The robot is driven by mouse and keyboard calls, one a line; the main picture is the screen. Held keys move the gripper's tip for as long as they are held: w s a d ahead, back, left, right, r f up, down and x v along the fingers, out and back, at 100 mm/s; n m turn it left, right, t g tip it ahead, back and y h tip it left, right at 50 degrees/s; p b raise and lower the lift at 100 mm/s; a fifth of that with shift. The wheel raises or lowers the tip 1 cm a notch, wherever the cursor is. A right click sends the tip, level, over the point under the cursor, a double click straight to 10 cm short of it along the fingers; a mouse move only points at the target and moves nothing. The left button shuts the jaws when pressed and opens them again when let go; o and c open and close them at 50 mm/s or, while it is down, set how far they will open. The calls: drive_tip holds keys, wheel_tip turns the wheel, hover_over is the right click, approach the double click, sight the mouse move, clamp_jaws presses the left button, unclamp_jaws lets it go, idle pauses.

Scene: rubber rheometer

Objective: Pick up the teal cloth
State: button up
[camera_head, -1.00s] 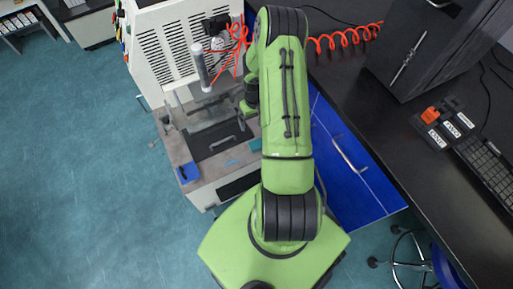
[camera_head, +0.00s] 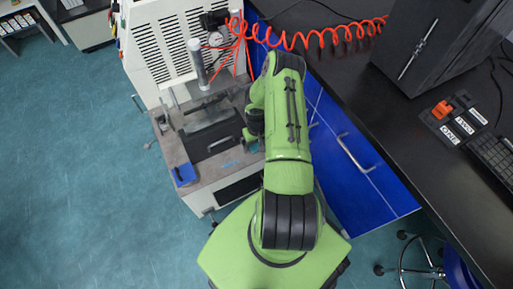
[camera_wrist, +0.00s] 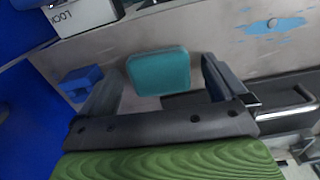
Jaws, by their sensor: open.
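The teal cloth (camera_wrist: 160,72) is a flat, rounded rectangle on the grey worktop of the machine. In the wrist view it lies between the two dark fingers of my gripper (camera_wrist: 158,80), which are open and apart from its sides. I cannot tell how far above the worktop the fingertips are. In the head view my gripper (camera_head: 250,136) hangs over the worktop's right side, and my arm hides part of this area.
The machine's worktop (camera_head: 215,178) carries a blue block (camera_head: 184,175), a dark plate and a metal handle (camera_wrist: 290,112). A light blue patch (camera_wrist: 275,23) marks the worktop. A blue cabinet (camera_head: 345,165) stands close on the right, with a coiled orange hose (camera_head: 320,38) above.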

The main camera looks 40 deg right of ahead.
sight(257, 144)
drive_tip(key=shift+r, duration=0.15)
drive_tip(key=shift+c, duration=0.3)
drive_tip(key=c, duration=1.1)
drive_tip(key=shift+o, duration=0.2)
drive_tip(key=shift+r, duration=0.1)
wheel_tip(257, 144, up, 10)
drive_tip(key=p, duration=0.3)
drive_tip(key=shift+p, duration=0.4)
